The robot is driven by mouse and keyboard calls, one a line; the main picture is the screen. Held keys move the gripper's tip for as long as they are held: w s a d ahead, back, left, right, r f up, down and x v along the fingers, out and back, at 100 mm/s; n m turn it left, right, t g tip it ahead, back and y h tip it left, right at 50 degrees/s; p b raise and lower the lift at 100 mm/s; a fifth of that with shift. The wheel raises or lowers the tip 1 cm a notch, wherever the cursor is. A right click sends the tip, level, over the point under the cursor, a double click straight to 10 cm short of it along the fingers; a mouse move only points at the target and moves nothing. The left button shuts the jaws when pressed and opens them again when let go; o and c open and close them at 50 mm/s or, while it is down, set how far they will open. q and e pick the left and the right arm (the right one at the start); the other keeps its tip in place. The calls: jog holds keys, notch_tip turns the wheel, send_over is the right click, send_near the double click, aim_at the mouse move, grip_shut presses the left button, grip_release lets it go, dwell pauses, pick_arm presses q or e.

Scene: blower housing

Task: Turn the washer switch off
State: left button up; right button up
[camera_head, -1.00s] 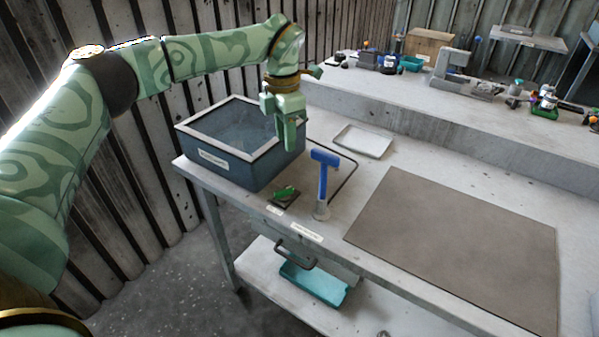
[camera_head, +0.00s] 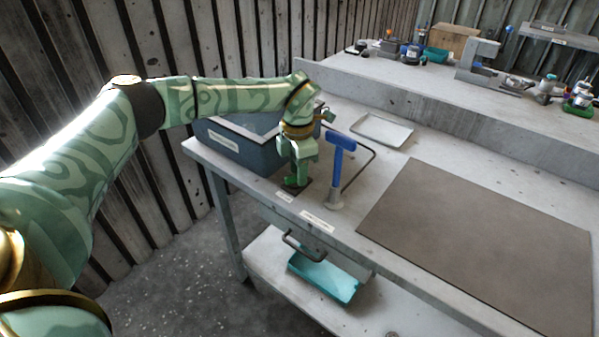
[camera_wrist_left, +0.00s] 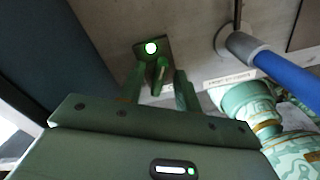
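The washer switch (camera_wrist_left: 160,70) is a green lever on a small dark plate, with a lit, white-green lamp (camera_wrist_left: 151,48) beside it in the left wrist view. In the head view it sits near the bench's front edge, mostly hidden by my left gripper (camera_head: 294,184). My left gripper points down over the switch. In the left wrist view its two fingers (camera_wrist_left: 160,88) are apart, one on each side of the lever. I cannot tell whether either finger touches it.
A blue-handled T-shaped tool (camera_head: 340,165) stands upright just right of the gripper. A blue-grey bin (camera_head: 245,150) is behind it to the left. A white tray (camera_head: 383,130) and a brown mat (camera_head: 480,235) lie further right. A teal tray (camera_head: 325,277) is on the lower shelf.

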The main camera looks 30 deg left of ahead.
pick_arm(q)
jog(key=shift+f, duration=0.15)
grip_shut()
pick_arm(e)
jog(key=shift+s, duration=0.1)
jog(key=shift+r, duration=0.15)
pick_arm(q)
jog(key=shift+r+n+p, duration=0.2)
jog(key=shift+n+p, duration=0.3)
jog(key=shift+p, duration=0.15)
jog(key=n+p, duration=0.2)
jog(key=p, duration=0.1)
jog(key=n+p, duration=0.3)
jog(key=shift+a+r+n, duration=0.15)
jog(key=shift+a+n, duration=0.05)
jog(key=shift+n, duration=0.1)
jog(key=n+p, duration=0.2)
jog(key=shift+n, duration=0.3)
jog(key=shift+w+a+f+n+p, duration=0.1)
jog(key=shift+n+p, duration=0.5)
jog(key=shift+n, duration=0.1)
jog(key=shift+a+f+n+p, duration=0.1)
jog(key=shift+n+p, duration=0.45)
jog(key=shift+n, duration=0.15)
pick_arm(e)
jog(key=w+r, duration=0.3)
jog(key=r, duration=0.8)
jog(key=shift+t, duration=0.4)
